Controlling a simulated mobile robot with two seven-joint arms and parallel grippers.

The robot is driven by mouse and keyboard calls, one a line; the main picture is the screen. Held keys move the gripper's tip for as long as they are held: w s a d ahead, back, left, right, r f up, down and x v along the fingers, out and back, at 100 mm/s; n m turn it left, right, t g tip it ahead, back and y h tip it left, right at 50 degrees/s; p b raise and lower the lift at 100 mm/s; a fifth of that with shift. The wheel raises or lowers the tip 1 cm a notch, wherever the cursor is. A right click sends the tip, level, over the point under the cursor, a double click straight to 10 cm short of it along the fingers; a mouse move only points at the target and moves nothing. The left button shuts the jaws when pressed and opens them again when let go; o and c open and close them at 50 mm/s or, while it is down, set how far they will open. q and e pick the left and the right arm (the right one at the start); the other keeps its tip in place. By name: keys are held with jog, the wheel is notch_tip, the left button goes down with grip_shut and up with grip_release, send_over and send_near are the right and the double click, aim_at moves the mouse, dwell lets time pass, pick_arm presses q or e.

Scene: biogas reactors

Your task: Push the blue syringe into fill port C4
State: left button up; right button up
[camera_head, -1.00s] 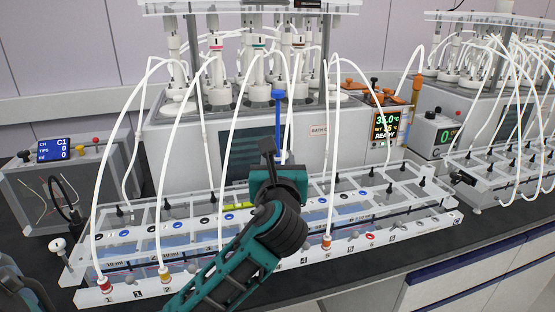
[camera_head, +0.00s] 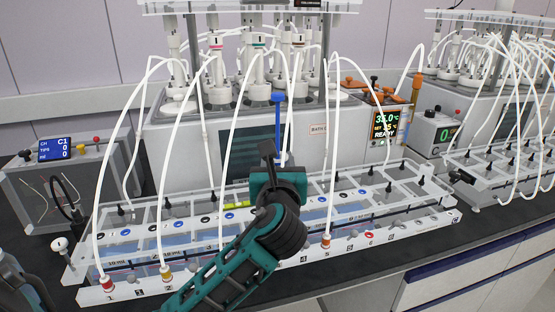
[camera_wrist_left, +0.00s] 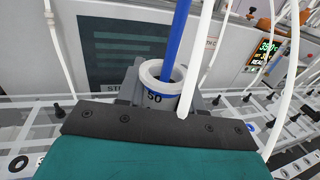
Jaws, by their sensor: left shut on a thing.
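The blue syringe stands upright, and its blue plunger (camera_head: 277,125) with a flat top rises above my left gripper (camera_head: 268,154). In the left wrist view the blue plunger (camera_wrist_left: 178,38) runs into a white round collar with dark print (camera_wrist_left: 160,84). My left gripper is shut on the syringe. Its dark finger plate hides the lower barrel and tip. The gripper is over the middle of the clear rack (camera_head: 135,233). Fill port C4 cannot be picked out for sure; a "4" is marked on the front rail, and my arm covers nearby ports.
White tubes arch from the reactors (camera_head: 258,66) to the rack on both sides of the gripper; one passes close beside the plunger. The bath box (camera_head: 170,150) stands behind. A control box (camera_head: 55,150) is at left.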

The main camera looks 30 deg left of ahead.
pick_arm(q)
jog(key=shift+f, duration=0.7)
dwell(1.0)
jog(key=o, duration=1.1)
jog(key=shift+o, duration=0.2)
jog(key=v, duration=1.3)
jog(key=shift+w, duration=0.1)
